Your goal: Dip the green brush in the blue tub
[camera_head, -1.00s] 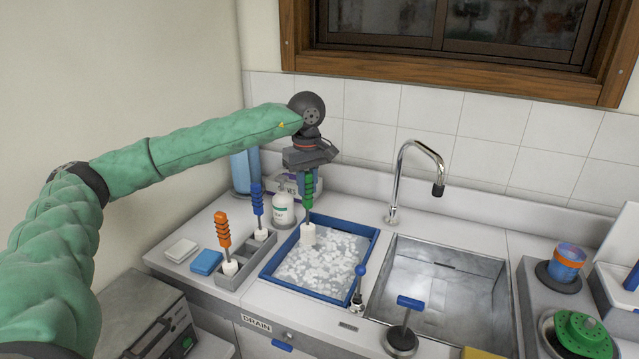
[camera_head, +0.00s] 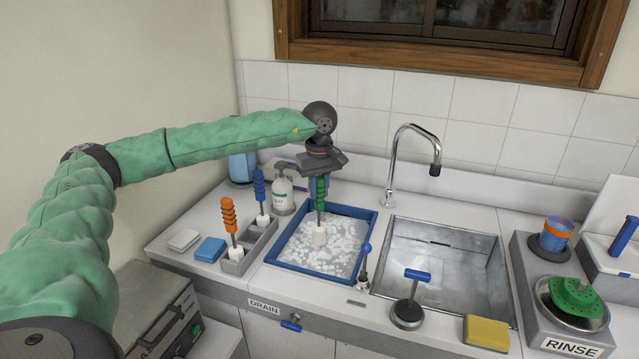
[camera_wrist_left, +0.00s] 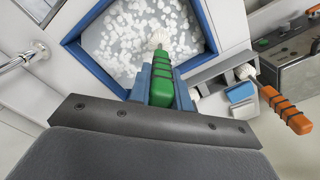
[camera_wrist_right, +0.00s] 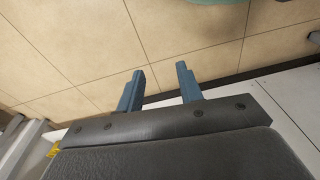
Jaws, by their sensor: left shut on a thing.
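The green brush (camera_head: 320,194) is upright in my left gripper (camera_head: 318,186), its green ribbed handle between the fingers and its white head pointing down. The blue tub (camera_head: 283,250) is a blue-rimmed basin of foamy water set in the counter. The brush's white head is over the tub at the foam; I cannot tell how deep it reaches. In the left wrist view the green handle (camera_wrist_left: 162,88) sits between the blue fingers, above the foam. My right gripper (camera_wrist_right: 158,90) is open and empty in the right wrist view, over a tiled floor.
A grey rack (camera_head: 234,266) left of the tub holds an orange brush (camera_head: 229,214) and a blue brush (camera_head: 259,184). A soap bottle (camera_head: 283,192) stands behind. A steel sink (camera_head: 440,265) and tap (camera_head: 391,165) are to the right. A blue-knobbed lever (camera_head: 366,250) stands beside the tub.

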